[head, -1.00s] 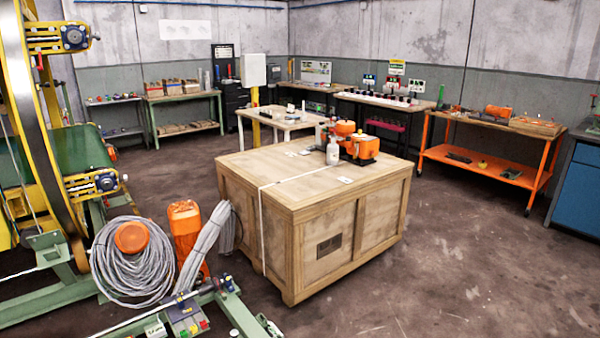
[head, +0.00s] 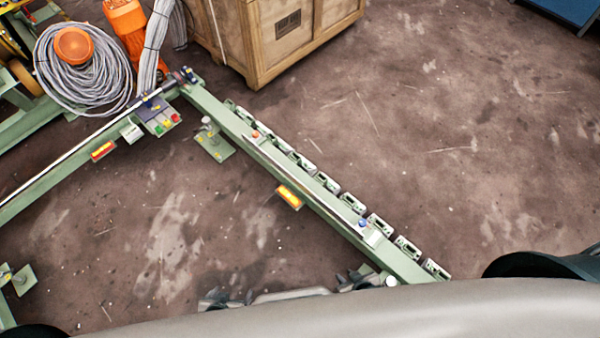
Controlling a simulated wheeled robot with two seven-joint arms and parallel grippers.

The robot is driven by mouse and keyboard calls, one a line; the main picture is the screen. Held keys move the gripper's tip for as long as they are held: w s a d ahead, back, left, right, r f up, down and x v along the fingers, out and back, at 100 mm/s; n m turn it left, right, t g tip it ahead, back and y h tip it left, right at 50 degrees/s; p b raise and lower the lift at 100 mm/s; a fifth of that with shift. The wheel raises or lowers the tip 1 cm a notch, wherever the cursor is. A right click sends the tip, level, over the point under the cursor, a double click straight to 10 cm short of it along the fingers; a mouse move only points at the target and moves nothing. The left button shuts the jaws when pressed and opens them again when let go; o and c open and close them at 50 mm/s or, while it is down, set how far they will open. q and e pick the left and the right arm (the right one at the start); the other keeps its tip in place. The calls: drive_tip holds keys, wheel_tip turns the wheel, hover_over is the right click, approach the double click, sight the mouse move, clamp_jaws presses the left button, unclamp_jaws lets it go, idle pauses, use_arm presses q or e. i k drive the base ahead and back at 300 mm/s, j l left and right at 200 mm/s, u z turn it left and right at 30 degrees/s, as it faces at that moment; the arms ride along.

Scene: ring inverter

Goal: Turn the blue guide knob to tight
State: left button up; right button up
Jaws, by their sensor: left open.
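A small blue knob (head: 361,223) sits on the near part of the green beam, beside a thin guide rail (head: 300,180) and a whitish plate. I cannot tell the setting of either, nor which is the guide knob. My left gripper (head: 222,299) shows as a small dark shape at the bottom, left of the beam and apart from it; it is open. My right gripper (head: 358,279) is partly visible by the near end of the beam, and its jaws are unclear.
The green beam (head: 225,117) runs diagonally, with several small green brackets along its right side. A control box with coloured buttons (head: 157,116), a cable coil (head: 84,80) and a wooden crate (head: 262,40) are at the back. Floor on the right is clear.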

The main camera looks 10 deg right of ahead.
sight(362, 222)
drive_tip(key=z, duration=0.55)
drive_tip(key=k+l+z, duration=0.1)
drive_tip(key=l, duration=0.15)
drive_tip(key=k+l+z, duration=0.1)
drive_tip(key=l, duration=0.2)
